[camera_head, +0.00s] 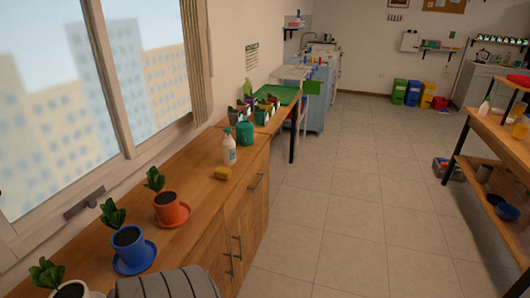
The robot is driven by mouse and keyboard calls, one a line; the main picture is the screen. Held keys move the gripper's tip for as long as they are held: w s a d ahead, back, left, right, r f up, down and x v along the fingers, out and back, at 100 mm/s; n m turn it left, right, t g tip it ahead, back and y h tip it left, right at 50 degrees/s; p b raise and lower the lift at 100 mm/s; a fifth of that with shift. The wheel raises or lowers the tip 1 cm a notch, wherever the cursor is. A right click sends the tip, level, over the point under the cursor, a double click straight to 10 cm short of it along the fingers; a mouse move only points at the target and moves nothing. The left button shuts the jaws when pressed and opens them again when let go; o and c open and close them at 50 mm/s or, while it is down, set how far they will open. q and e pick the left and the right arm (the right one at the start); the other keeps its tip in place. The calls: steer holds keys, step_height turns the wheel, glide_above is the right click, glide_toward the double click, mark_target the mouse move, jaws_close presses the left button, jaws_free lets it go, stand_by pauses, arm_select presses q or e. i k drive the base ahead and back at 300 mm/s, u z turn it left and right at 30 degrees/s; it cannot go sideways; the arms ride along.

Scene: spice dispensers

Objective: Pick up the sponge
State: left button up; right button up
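A yellow sponge (222,174) lies on the wooden counter (205,195) below the window, close to its front edge. A white bottle (229,152) stands just behind it, a little to the right, and the two look close together. Nothing covers the sponge. Neither my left gripper nor my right gripper shows in the head view.
Potted plants in an orange pot (167,207), a blue pot (129,243) and a white pot (70,289) stand nearer on the counter. A green container (245,133) stands beyond the bottle. A grey ribbed object (168,284) fills the near edge. The tiled floor (335,210) is clear.

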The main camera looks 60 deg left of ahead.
mark_target(221, 173)
steer(key=u, duration=0.3)
steer(key=i, duration=0.95)
steer(key=u, duration=0.7)
steer(key=i, duration=2.05)
steer(key=u, duration=0.75)
steer(key=i, duration=1.2)
steer(key=u, duration=1.2)
steer(key=i, duration=0.85)
steer(key=u, duration=0.95)
